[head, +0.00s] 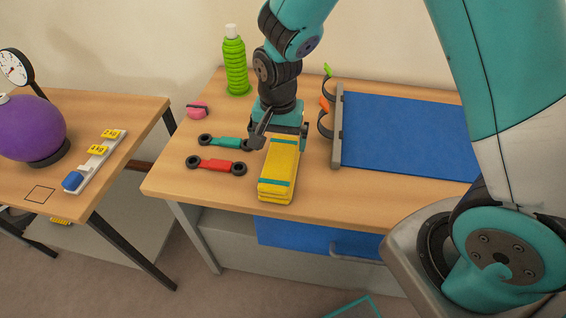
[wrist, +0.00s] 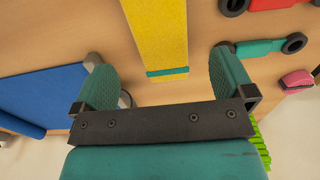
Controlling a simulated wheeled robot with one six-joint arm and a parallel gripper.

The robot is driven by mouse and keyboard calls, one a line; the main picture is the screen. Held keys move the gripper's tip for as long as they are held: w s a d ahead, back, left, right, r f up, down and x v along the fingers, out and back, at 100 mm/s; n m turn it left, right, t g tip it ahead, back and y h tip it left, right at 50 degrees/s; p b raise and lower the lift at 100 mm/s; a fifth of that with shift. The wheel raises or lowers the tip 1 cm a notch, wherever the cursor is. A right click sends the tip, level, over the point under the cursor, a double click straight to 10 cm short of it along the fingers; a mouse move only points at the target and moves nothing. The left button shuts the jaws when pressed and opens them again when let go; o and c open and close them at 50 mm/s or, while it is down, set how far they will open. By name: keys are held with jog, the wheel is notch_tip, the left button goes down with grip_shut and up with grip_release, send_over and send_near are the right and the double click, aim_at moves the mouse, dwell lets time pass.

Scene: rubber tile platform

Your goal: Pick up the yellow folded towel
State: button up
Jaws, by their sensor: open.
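The yellow folded towel (head: 279,172) lies on the wooden table with its long side running toward the table's front edge. It has teal stripes near its ends. My gripper (head: 278,138) is over the towel's far end. In the wrist view the towel (wrist: 157,35) shows between and ahead of the two teal fingers of my gripper (wrist: 165,80). The fingers are spread wide, with a gap on each side of the towel, and nothing is held. How high the fingertips are above the towel is hard to tell.
Left of the towel lie a teal bar (head: 225,142) and a red bar (head: 216,165) with black rings, close by. A blue mat (head: 410,135) is at the right. A green bottle (head: 235,65) and a pink object (head: 197,110) stand behind. Another table (head: 120,108) is at left.

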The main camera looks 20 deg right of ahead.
aim_at(280, 161)
notch_tip(280, 161, down, 4)
jog(key=shift+a+f, duration=0.15)
jog(key=f, duration=0.3)
jog(key=f+p, duration=0.1)
jog(key=f, duration=0.1)
jog(key=shift+s+d+f, duration=0.1)
jog(key=shift+s+d, duration=0.05)
jog(key=shift+d, duration=0.15)
jog(key=shift+c, duration=0.5)
jog(key=c, duration=0.8)
